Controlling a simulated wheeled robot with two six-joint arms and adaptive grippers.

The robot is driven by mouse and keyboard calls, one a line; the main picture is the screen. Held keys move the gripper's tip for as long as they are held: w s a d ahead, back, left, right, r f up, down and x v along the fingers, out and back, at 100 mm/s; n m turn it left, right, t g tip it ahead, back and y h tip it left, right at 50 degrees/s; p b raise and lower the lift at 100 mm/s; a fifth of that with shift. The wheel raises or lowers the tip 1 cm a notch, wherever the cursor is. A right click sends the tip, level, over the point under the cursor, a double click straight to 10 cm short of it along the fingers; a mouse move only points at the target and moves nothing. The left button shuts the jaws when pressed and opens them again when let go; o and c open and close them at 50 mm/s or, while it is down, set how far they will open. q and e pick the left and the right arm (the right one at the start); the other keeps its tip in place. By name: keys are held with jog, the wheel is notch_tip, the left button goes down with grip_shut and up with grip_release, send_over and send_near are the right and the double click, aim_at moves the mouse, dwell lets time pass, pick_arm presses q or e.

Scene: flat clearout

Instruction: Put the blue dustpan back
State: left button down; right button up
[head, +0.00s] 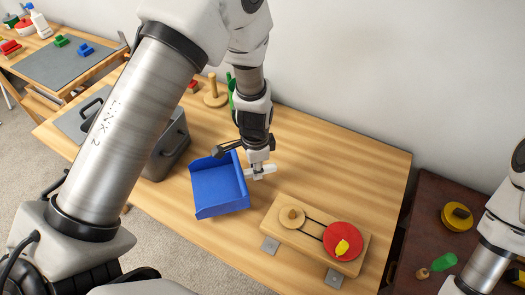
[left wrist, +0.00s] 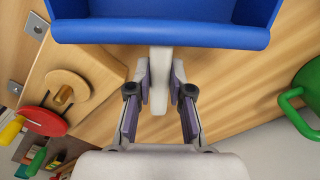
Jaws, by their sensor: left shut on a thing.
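The blue dustpan (head: 218,187) is over the middle of the wooden table, its open tray facing up. It fills the top of the left wrist view (left wrist: 160,32). My left gripper (head: 257,166) is shut on its pale handle (left wrist: 160,78), with one finger on each side. I cannot tell whether the pan touches the table or hangs just above it. My right arm shows at the right edge of the head view, but its gripper is out of view.
A wooden board with a red disc (head: 343,240) and belt lies right of the pan. A grey case (head: 168,150) stands left. A wooden peg stand (head: 215,95) and a green object (head: 231,88) are behind. A side table has a grey mat (head: 65,66); a brown table (head: 420,240) stands right.

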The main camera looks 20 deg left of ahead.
pick_arm(q)
jog(key=w, duration=0.4)
jog(key=w+d, duration=0.1)
jog(key=shift+w+f+p, duration=0.25)
jog(key=shift+w+p, duration=0.1)
jog(key=shift+w, duration=0.05)
notch_tip(320, 180, down, 4)
jog(key=shift+w+a+r+p, duration=0.1)
jog(key=shift+w+r+p, duration=0.05)
jog(key=shift+p, duration=0.35)
jog(key=c, duration=1.1)
grip_release()
jog(key=shift+o, duration=0.2)
